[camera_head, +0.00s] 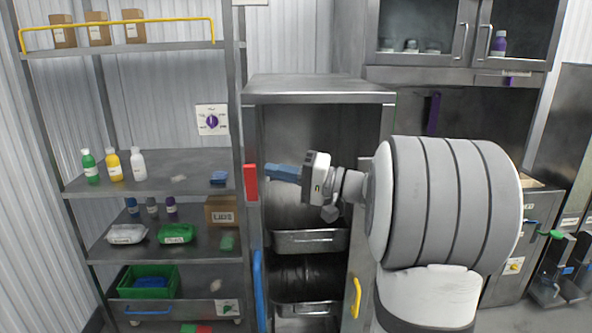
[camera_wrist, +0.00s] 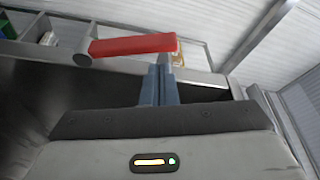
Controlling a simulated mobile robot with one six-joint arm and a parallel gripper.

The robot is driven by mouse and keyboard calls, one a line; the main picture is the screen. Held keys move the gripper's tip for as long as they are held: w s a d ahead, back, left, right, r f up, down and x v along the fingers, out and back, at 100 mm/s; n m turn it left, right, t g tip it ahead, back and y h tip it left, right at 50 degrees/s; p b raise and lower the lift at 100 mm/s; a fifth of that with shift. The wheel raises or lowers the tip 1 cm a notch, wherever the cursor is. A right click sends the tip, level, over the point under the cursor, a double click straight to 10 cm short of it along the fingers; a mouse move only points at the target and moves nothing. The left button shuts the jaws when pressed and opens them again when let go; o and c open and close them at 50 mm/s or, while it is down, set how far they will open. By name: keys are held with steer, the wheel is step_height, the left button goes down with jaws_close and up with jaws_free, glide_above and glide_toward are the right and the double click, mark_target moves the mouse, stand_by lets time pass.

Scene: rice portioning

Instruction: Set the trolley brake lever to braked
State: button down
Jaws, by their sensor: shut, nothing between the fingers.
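The red brake lever (camera_head: 251,182) stands upright at the left edge of the open steel trolley (camera_head: 318,98) in the head view. In the wrist view the red lever (camera_wrist: 133,46) lies across the picture, with a grey round pivot at its left end. My gripper (camera_head: 269,172) has its blue fingers shut and empty, pointing left at the lever. The wrist view shows the shut fingertips (camera_wrist: 161,70) just below the lever's right end. I cannot tell whether they touch it.
A steel rack (camera_head: 150,184) with bottles, bags and a green crate (camera_head: 146,283) stands at the left. A blue handle (camera_head: 259,290) and a yellow handle (camera_head: 355,297) are low on the trolley's front. Steel pans (camera_head: 311,241) sit inside.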

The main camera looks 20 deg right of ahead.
mark_target(251, 185)
steer(key=x, duration=0.3)
steer(key=shift+a+p, duration=0.15)
steer(key=shift+p, duration=0.2)
steer(key=shift+f+b, duration=0.1)
steer(key=shift+b, duration=0.3)
